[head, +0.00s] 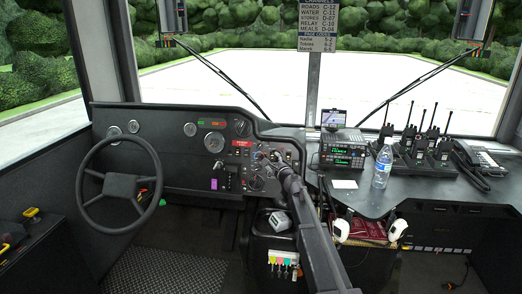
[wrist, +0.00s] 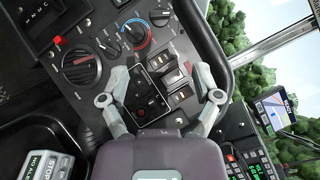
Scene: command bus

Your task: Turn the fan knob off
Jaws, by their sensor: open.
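The dash panel carries several dark round knobs in the wrist view. One knob (wrist: 136,34) has a blue and red ring. A plain black knob (wrist: 108,48) is to its left, and another black knob (wrist: 160,17) is up and to its right. The labels are too small to read, so I cannot tell which is the fan knob. My gripper (wrist: 162,80) is open and empty, its fingers spread over a small black switch panel (wrist: 147,93) and rocker switches (wrist: 174,78), below the knobs. In the head view my gripper (head: 275,160) is in front of the dash's right part, partly hiding the controls.
A round vent (wrist: 82,68) and a red button (wrist: 59,40) are left of the knobs. The steering wheel (head: 122,185) is left of my arm. A radio (head: 343,150), a water bottle (head: 382,166) and handheld radios (head: 418,145) stand on the right-hand counter.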

